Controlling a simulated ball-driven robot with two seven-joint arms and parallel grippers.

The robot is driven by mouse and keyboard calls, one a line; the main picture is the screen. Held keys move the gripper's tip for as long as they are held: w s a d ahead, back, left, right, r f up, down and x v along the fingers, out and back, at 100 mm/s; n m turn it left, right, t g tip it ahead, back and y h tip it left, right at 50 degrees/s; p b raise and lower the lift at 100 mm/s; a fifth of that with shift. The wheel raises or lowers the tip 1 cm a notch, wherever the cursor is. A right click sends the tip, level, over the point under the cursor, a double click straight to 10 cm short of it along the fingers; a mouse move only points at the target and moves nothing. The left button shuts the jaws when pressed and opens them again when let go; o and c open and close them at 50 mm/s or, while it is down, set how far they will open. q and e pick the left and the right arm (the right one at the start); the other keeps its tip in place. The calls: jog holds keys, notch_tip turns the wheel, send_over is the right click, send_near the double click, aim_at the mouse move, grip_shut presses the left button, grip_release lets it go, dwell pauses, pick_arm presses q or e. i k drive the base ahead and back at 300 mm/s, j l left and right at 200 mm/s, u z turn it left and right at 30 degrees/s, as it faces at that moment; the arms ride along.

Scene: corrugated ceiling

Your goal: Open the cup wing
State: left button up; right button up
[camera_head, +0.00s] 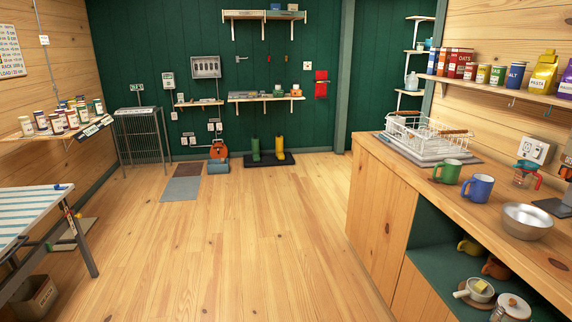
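The wooden counter cabinet (376,210) stands along the right wall, with a flat wood panel facing the room. Nearer to me, it has an open green-lined compartment (432,262). A green mug (447,172) and a blue mug (478,188) stand upright on the countertop. I cannot tell which part is the cup wing. Neither of my grippers is in view.
The wooden floor (225,250) is clear up to the grey mats (181,188). A striped ironing-board-like table (28,208) stands at left. A metal bowl (527,221) and a white dish rack (420,133) are on the counter.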

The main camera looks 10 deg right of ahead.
aim_at(410, 136)
jog(key=i+z, duration=0.15)
jog(key=i, duration=0.45)
jog(key=i+j+z, duration=0.15)
jog(key=i, duration=0.45)
jog(key=i+j+z, duration=0.15)
jog(key=i, duration=0.4)
jog(key=j, duration=0.1)
